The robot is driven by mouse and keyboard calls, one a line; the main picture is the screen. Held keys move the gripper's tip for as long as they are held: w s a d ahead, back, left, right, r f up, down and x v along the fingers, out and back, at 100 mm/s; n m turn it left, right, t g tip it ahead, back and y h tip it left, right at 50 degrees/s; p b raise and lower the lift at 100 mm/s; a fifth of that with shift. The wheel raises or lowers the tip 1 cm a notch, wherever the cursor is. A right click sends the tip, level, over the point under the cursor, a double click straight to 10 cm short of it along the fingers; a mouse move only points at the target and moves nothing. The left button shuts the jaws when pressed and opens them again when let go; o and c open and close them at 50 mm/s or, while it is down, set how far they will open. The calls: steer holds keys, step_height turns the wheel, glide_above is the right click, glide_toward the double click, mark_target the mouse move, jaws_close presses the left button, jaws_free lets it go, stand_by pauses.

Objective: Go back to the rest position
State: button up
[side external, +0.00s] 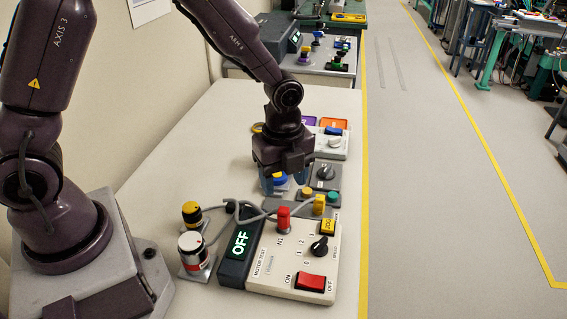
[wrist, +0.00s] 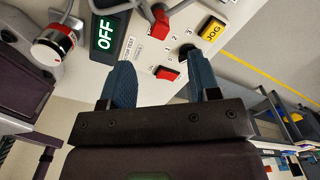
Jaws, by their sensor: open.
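My gripper (side external: 287,181) is at the end of the bent purple arm, above the white bench (side external: 190,147), beyond the motor test panel. In the wrist view its two blue fingers (wrist: 164,88) are apart with nothing between them. The motor test panel (side external: 268,277) stands at the near end of the bench. It has a red ON/OFF switch (side external: 310,282), a black selector knob (side external: 319,246), a yellow JOG button (side external: 328,227) and a red plug (side external: 283,218). The display beside it (side external: 239,242) reads OFF.
A white-and-red knob (side external: 193,248) and a yellow-and-black knob (side external: 192,212) stand left of the panel, with grey cables close by. A grey control box (side external: 325,175) and a white one (side external: 333,143) are beyond. The floor (side external: 440,200) to the right is clear.

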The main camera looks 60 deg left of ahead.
steer(key=s+a+r+n+t, duration=0.2)
steer(key=s+r+n, duration=0.6)
steer(key=r+n, duration=0.2)
steer(key=s+a+r+n+t, duration=0.3)
steer(key=s+r+n, duration=0.4)
steer(key=r+n, duration=0.2)
steer(key=shift+s+r+n+t, duration=0.3)
steer(key=shift+s+r+n, duration=0.1)
steer(key=shift+r, duration=0.4)
